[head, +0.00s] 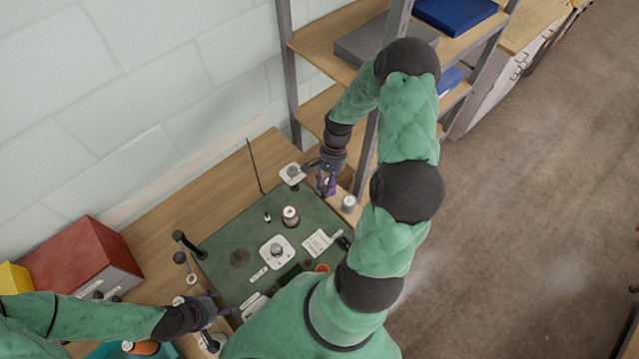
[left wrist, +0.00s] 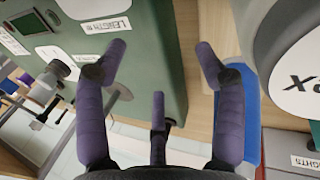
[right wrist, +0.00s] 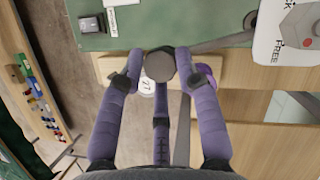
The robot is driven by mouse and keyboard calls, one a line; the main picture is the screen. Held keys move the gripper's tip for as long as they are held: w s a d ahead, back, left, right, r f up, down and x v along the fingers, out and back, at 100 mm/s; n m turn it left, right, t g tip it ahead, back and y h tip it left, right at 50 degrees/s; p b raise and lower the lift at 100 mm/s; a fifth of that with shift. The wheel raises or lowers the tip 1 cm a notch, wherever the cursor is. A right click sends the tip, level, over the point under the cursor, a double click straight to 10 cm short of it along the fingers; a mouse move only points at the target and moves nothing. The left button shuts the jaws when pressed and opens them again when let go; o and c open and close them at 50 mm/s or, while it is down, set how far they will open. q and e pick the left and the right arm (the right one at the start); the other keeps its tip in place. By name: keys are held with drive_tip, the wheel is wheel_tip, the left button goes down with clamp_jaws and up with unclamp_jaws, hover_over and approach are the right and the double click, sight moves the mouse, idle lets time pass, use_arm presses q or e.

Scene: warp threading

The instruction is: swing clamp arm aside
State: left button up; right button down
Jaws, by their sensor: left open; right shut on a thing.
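The clamp arm (right wrist: 222,43) is a grey bar in the right wrist view. It runs from a white base plate (right wrist: 268,45) printed "Free", with a red-marked hexagonal pivot (right wrist: 300,25), toward a round dark knob (right wrist: 160,66). My right gripper (right wrist: 157,72) is shut on this knob, with a fingertip on either side. In the head view my right gripper (head: 327,184) is at the mat's far right corner, beside the clamp's base plate (head: 292,174). My left gripper (head: 214,312) is open near the mat's near left edge. It appears empty in the left wrist view (left wrist: 160,50).
The green mat (head: 222,235) holds a spool (head: 290,216), a white plate with a knob (head: 277,250) and labels. A metal cylinder (head: 349,203) stands close to my right gripper. A shelf (head: 330,45) rises behind it. A red box (head: 85,262) sits at left.

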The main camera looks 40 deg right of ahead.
drive_tip(key=shift+w+d+r, duration=0.1)
drive_tip(key=shift+w, duration=0.1)
drive_tip(key=c, duration=1.1)
unclamp_jaws()
drive_tip(key=shift+o, duration=0.9)
drive_tip(key=v, duration=1.1)
drive_tip(key=shift+r, duration=0.45)
drive_tip(key=shift+w, duration=0.15)
